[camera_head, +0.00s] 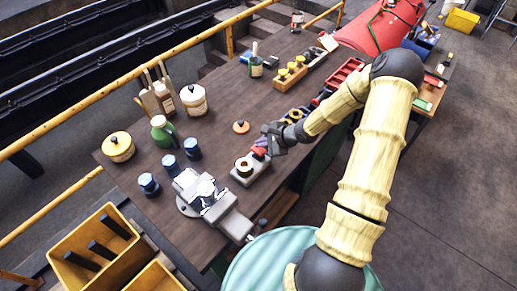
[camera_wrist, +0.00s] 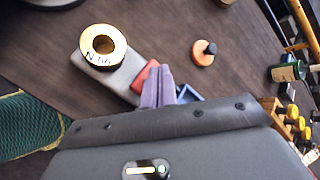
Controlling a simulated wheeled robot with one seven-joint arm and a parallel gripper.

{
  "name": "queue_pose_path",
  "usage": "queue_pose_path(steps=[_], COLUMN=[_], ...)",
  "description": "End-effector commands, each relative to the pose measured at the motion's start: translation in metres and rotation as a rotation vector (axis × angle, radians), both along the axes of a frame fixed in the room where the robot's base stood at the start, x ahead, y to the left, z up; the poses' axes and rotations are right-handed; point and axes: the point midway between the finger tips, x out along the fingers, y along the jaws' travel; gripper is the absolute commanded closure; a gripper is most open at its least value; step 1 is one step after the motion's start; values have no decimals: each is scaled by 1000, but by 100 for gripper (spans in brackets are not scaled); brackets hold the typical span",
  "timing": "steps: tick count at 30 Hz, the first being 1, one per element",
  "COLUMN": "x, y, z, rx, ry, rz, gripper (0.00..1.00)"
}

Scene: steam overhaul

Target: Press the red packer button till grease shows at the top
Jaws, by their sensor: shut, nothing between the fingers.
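The packer is a grey block with a round brass-topped cup (camera_wrist: 84,47) on it, marked with dark lettering. In the head view the packer (camera_head: 243,178) sits near the table's front edge, right of the vise. The cup's centre opening looks dark brown; I cannot make out grease at its top. The red button (camera_wrist: 142,79) is at the block's end nearest my gripper, partly hidden by the fingers. My gripper (camera_wrist: 157,70) is shut and empty, its tips right at the button. I cannot tell whether they touch or press it. The button also shows in the head view (camera_head: 258,152).
A grey vise (camera_head: 205,195) stands left of the packer.

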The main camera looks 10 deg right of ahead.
Motion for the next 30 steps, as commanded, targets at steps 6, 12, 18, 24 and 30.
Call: queue_pose_path(steps=[6,12,18,24,30], x=[0,0,0,0,0], y=[0,0,0,0,0], z=[0,0,0,-3,-8], rx=[0,0,0,2,0], ry=[0,0,0,2,1], rz=[0,0,0,-1,-1], gripper=[100,100,100,100,100])
